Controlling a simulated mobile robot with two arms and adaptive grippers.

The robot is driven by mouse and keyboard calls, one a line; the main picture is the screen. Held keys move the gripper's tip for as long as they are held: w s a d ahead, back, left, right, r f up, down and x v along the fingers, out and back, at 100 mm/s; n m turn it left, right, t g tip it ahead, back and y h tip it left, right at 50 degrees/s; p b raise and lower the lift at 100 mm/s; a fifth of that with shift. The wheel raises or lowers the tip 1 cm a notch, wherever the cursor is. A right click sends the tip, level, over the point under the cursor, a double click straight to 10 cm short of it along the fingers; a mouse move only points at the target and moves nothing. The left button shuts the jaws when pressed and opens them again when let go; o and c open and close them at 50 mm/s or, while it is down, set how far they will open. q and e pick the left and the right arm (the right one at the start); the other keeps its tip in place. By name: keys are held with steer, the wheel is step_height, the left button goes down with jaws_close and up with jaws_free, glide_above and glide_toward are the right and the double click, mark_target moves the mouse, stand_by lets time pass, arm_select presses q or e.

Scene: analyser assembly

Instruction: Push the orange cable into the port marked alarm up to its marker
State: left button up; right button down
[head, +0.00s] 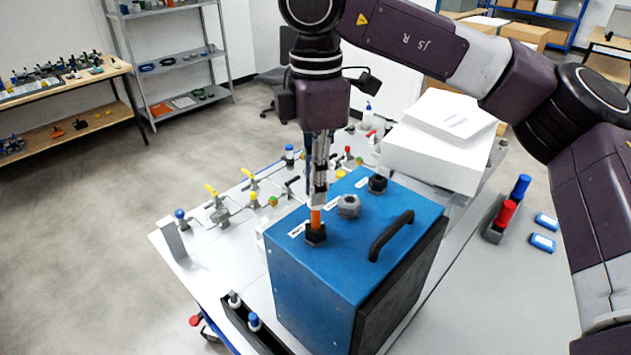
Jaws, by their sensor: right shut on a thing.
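The blue analyser box (330,272) stands on the table with a row of ports on its top. The orange cable (316,217) is upright, its lower end at the nearest black port (316,236). A white label (298,229) lies beside that port; its text is too small to read surely. My right gripper (319,196) points down above this port and is shut on the orange cable. The cable's marker and how deep the cable sits cannot be made out. A grey port (349,206) and a far black port (377,184) follow behind. My left gripper is out of view.
A black handle (390,236) rises from the box's top, right of the ports. Valves and pipe fittings (221,213) stand behind left. A white box (434,158) stands behind right. Red (504,214) and blue (521,187) cylinders stand at the right, where the table has free room.

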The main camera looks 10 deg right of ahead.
steer(key=shift+f+b, duration=1.8)
steer(key=shift+f, duration=0.35)
steer(key=c, duration=1.9)
jaws_free()
steer(key=shift+r, duration=0.1)
steer(key=shift+r+p, duration=2.1)
steer(key=shift+r, duration=1.45)
steer(key=shift+a+f, duration=0.1)
steer(key=shift+f, duration=0.05)
